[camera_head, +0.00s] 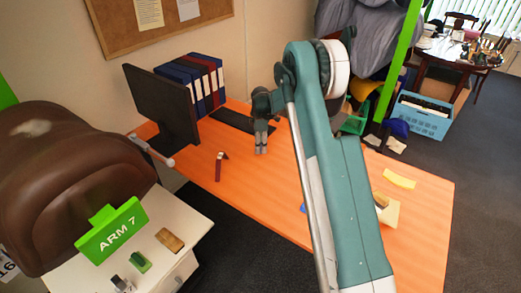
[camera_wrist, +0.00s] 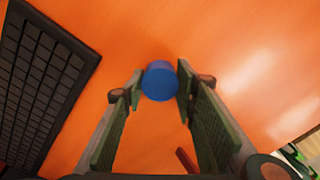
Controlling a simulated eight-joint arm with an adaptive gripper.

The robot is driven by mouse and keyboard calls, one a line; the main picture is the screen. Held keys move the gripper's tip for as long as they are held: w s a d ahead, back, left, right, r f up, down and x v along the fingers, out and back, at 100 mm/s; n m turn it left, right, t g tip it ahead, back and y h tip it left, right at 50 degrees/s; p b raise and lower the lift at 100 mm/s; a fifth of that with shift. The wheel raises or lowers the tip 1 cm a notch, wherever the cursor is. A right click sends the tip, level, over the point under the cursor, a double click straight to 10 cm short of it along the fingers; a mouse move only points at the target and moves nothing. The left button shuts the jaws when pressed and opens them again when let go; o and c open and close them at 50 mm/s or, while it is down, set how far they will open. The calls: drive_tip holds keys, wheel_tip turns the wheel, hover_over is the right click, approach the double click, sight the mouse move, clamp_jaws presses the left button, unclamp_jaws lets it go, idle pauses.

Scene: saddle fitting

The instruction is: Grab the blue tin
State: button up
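The blue tin (camera_wrist: 160,80) shows as a round blue shape in the wrist view, between the tips of my gripper (camera_wrist: 160,88). The two green-padded fingers stand apart, one on each side of it. A narrow gap seems to show at the left finger. The right finger is very close, and I cannot tell if it touches. In the head view my gripper (camera_head: 262,147) hangs over the orange desk, beside the keyboard. The tin cannot be made out there.
The keyboard (camera_wrist: 45,75) lies left of the tin in the wrist view. A dark red object (camera_head: 219,167) stands nearby on the desk (camera_head: 250,205). A monitor (camera_head: 162,105) and binders (camera_head: 200,82) are behind. A small blue piece (camera_head: 302,208) shows beside my arm.

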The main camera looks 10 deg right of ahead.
drive_tip(key=shift+c, duration=1)
drive_tip(key=shift+r, duration=0.1)
drive_tip(key=shift+r+p, duration=0.6)
drive_tip(key=shift+r, duration=4.3)
